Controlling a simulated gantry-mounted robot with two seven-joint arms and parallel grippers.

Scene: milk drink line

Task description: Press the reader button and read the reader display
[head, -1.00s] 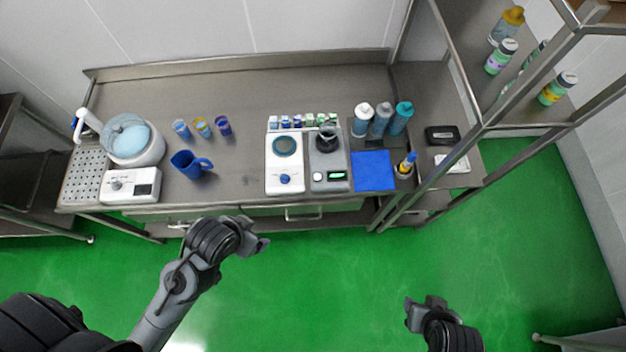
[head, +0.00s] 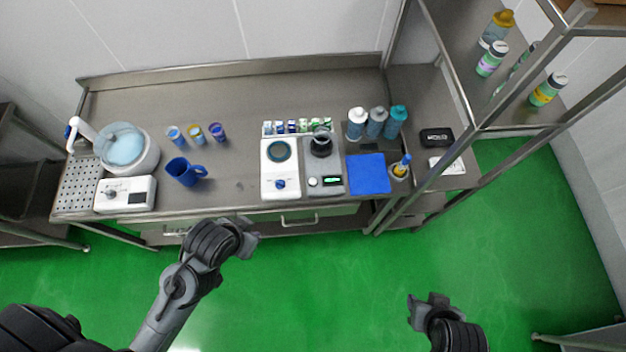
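The reader is a grey box (head: 325,189) on the front part of the steel bench, with a dark round vessel (head: 321,147) on its top. Its front holds a round white button (head: 313,182) and a small lit green display (head: 333,180); the characters are too small to read. My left gripper (head: 253,238) is in front of the bench, left of and nearer than the reader, apart from it, and looks open and empty. My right gripper (head: 428,299) is over the green floor, well right of and nearer than the reader, and looks open and empty.
A white device with a blue knob (head: 280,184) stands directly left of the reader, and a blue mat (head: 368,174) lies right of it. Small vials (head: 291,127) and bottles (head: 376,122) stand behind. A blue jug (head: 185,171) is farther left. A shelf post (head: 402,189) rises at right.

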